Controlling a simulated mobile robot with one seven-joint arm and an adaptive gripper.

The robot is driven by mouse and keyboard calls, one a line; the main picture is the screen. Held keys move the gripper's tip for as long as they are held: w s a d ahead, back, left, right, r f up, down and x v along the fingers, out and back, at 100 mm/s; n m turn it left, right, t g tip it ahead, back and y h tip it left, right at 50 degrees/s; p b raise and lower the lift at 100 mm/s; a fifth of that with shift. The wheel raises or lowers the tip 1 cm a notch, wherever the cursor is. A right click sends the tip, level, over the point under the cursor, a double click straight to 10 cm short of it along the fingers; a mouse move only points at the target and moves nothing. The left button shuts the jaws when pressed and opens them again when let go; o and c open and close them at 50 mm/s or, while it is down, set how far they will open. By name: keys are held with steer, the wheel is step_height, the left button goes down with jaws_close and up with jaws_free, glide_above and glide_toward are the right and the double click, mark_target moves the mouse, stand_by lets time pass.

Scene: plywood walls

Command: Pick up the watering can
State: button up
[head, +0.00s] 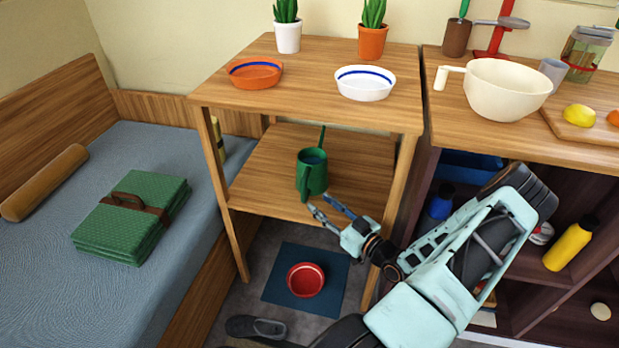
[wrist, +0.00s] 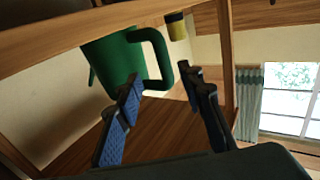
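The green watering can (head: 312,172) stands upright on the lower shelf (head: 262,183) of the wooden table, with its thin spout pointing up and back. In the wrist view the watering can (wrist: 112,62) is ahead of my fingers, its loop handle facing me. My gripper (head: 328,207) is just in front of the can in the head view, near the shelf's front edge. In the wrist view my gripper (wrist: 168,100) is open, with the handle's lower part seen between and beyond the fingertips. I cannot tell whether a finger touches the handle. Nothing is held.
The tabletop above (head: 300,70) carries an orange dish (head: 255,74), a white dish (head: 365,84) and two potted plants. Table legs flank the shelf. A red bowl (head: 305,280) sits on a dark mat below. A bed is left, a shelf unit right.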

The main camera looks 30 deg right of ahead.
mark_target(305, 195)
steer(key=w, duration=0.3)
steer(key=shift+a, duration=0.25)
steer(key=w, duration=0.1)
steer(key=w+b, duration=0.1)
steer(key=w+a, duration=0.1)
steer(key=w, duration=0.1)
steer(key=shift+a+f+b, duration=0.1)
steer(key=shift+f+b, duration=0.15)
steer(key=shift+b, duration=0.05)
steer(key=shift+w, duration=0.5)
steer(key=shift+r, duration=0.1)
jaws_close()
steer(key=shift+r, duration=0.15)
